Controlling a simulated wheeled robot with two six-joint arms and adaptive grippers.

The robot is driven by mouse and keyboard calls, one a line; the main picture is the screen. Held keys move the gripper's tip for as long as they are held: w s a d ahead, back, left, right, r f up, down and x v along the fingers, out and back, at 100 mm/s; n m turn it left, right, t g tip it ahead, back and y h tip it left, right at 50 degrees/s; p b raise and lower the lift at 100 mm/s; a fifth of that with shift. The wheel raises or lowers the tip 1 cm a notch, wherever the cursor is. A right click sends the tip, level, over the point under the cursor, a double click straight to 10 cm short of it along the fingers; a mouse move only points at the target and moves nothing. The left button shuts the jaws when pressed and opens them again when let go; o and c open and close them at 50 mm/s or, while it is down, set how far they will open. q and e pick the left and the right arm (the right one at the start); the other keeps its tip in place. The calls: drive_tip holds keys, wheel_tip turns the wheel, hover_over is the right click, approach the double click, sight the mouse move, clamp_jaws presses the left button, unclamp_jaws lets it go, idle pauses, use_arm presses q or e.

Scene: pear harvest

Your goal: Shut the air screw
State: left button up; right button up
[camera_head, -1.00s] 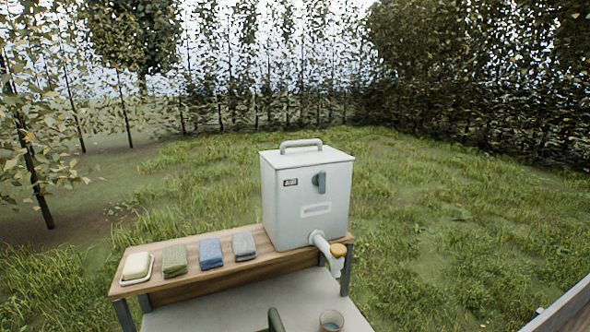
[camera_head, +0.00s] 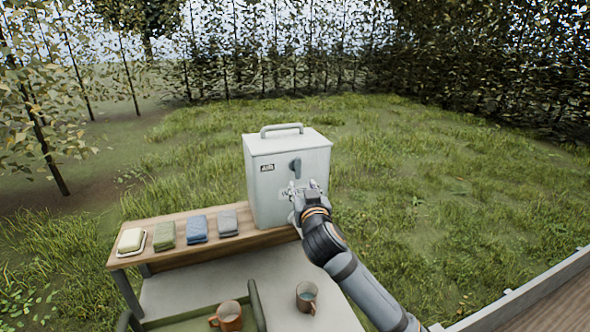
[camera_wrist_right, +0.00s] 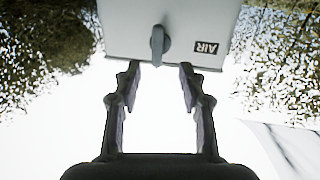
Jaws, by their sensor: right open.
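The air screw is a grey knob (camera_head: 295,168) on the front of a white box-shaped dispenser (camera_head: 262,195) with a top handle. Its lever hangs straight down in the head view. In the right wrist view the knob (camera_wrist_right: 158,45) appears beside an upside-down AIR label (camera_wrist_right: 207,48). My right gripper (camera_head: 305,185) is in front of the dispenser, just below the knob in the head view. In the wrist view its two fingers (camera_wrist_right: 159,68) are spread, with the knob beyond and between them, nothing held. My arm hides the dispenser's tap. My left gripper is not in view.
The dispenser stands on a wooden bench (camera_head: 185,256). Beside it lie grey (camera_head: 228,223), blue (camera_head: 197,229) and green (camera_head: 165,235) cloths and a soap dish (camera_head: 132,242). Grass lies behind.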

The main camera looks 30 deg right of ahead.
sight(298, 163)
drive_tip(key=shift+t, duration=0.3)
drive_tip(key=w+d+r+p, duration=0.1)
drive_tip(key=w, duration=0.1)
drive_tip(key=w+d+p, duration=0.2)
drive_tip(key=w, duration=0.1)
drive_tip(key=w+d+r+p, duration=0.1)
drive_tip(key=w+p, duration=0.1)
drive_tip(key=w, duration=0.1)
drive_tip(key=shift+w+d+r, duration=0.2)
drive_tip(key=shift+r, duration=0.15)
drive_tip(key=shift+w+d+f, duration=0.2)
drive_tip(key=shift+w, duration=0.3)
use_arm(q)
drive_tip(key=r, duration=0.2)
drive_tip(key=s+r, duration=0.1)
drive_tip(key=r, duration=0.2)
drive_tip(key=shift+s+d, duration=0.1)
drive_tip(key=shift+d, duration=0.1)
use_arm(e)
clamp_jaws()
